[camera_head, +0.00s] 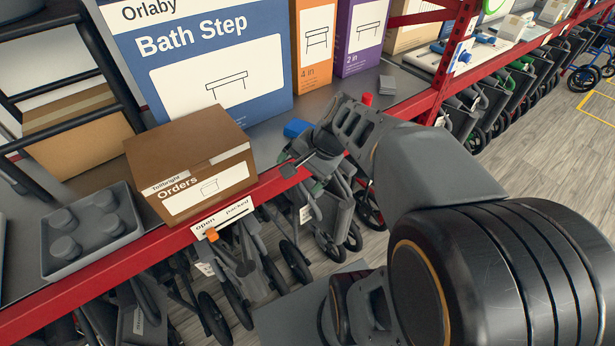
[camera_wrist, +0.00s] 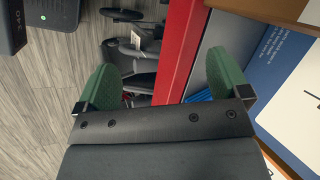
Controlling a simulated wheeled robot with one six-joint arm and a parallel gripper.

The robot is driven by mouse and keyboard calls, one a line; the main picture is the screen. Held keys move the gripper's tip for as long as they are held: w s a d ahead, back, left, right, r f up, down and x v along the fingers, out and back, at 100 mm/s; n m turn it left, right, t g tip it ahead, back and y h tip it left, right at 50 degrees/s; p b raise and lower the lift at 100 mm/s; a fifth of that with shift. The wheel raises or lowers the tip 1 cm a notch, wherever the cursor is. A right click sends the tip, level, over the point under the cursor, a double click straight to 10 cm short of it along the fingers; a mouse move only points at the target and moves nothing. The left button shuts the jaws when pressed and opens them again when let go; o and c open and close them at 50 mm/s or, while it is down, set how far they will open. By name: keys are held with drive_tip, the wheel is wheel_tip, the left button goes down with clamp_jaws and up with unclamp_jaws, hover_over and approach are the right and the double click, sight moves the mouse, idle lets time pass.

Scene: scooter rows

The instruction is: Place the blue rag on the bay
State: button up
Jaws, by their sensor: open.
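A small blue thing, likely the blue rag (camera_head: 297,128), lies on the grey shelf just behind my gripper, partly hidden by it. In the wrist view a bit of blue, likely the rag (camera_wrist: 205,121), shows beside the right finger, mostly covered. My gripper (camera_head: 302,175) is at the shelf's red front edge; its green-padded fingers (camera_wrist: 163,82) stand wide apart with nothing between them. The red edge lies beyond the gap. A yellow-outlined floor patch (camera_head: 583,104) at the far right may be the bay; I cannot tell for sure.
A brown Orders box (camera_head: 190,160) and a grey tray with knobs (camera_head: 92,232) stand on the shelf to the left. A large Bath Step box (camera_head: 205,55) stands behind. A red object (camera_head: 367,98) is close to my arm. Folded wheeled frames (camera_head: 290,262) fill the space below.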

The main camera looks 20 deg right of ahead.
drive_tip(key=s+n+h, duration=0.1)
drive_tip(key=n, duration=0.2)
drive_tip(key=s+a+r+n+h, duration=0.1)
drive_tip(key=s+n+h, duration=0.1)
drive_tip(key=n, duration=0.2)
drive_tip(key=s+n+t+h, duration=0.1)
drive_tip(key=s+n, duration=0.1)
drive_tip(key=n, duration=0.2)
drive_tip(key=shift+s+a+r, duration=0.1)
drive_tip(key=shift+a+r, duration=0.1)
drive_tip(key=shift+r, duration=0.2)
idle(0.4)
